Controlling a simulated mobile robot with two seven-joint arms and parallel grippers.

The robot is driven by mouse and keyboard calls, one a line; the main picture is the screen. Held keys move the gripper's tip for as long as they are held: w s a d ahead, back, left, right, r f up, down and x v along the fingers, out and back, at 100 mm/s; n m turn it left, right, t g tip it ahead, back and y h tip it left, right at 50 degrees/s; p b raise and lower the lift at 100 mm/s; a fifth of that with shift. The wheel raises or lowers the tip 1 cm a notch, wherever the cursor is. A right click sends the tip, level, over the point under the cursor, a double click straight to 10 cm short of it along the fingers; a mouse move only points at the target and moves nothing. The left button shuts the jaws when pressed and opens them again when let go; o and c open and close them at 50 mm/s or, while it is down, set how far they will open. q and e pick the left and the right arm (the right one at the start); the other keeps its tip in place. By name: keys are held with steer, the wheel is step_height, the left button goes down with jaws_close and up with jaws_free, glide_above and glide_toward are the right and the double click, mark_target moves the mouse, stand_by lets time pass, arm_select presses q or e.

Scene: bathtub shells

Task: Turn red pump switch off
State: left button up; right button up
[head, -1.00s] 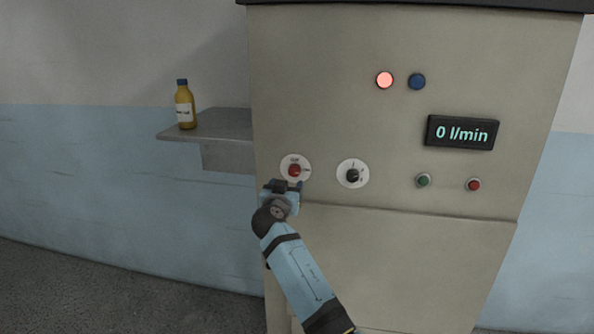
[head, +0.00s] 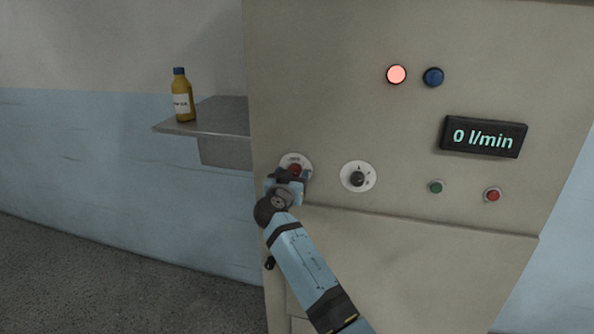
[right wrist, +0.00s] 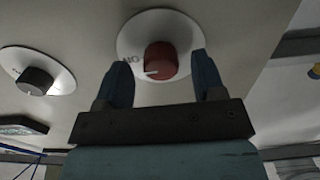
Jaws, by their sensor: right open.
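The red pump switch (head: 295,168) is a round red knob on a white disc, low on the left of the grey-beige cabinet front. My right gripper (head: 290,176) is in front of it and partly hides it in the head view. In the right wrist view the red knob (right wrist: 161,60) shows a white pointer mark, near the letters "NO" as seen from this side. The open fingers of my right gripper (right wrist: 165,80) stand to either side of the knob, with gaps visible between fingers and knob. My left gripper is not in view.
A black knob (head: 358,178) on a white disc sits to the right. Above are a lit red lamp (head: 396,75), a blue lamp (head: 433,77) and a display (head: 483,137) reading 0 l/min. Green (head: 436,187) and red (head: 492,195) buttons sit below. A bottle (head: 183,98) stands on a shelf (head: 215,120).

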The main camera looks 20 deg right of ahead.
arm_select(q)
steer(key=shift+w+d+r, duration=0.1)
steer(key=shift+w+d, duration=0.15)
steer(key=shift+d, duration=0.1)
arm_select(e)
steer(key=shift+w+d, duration=0.15)
steer(key=shift+w, duration=0.1)
steer(key=c, duration=0.9)
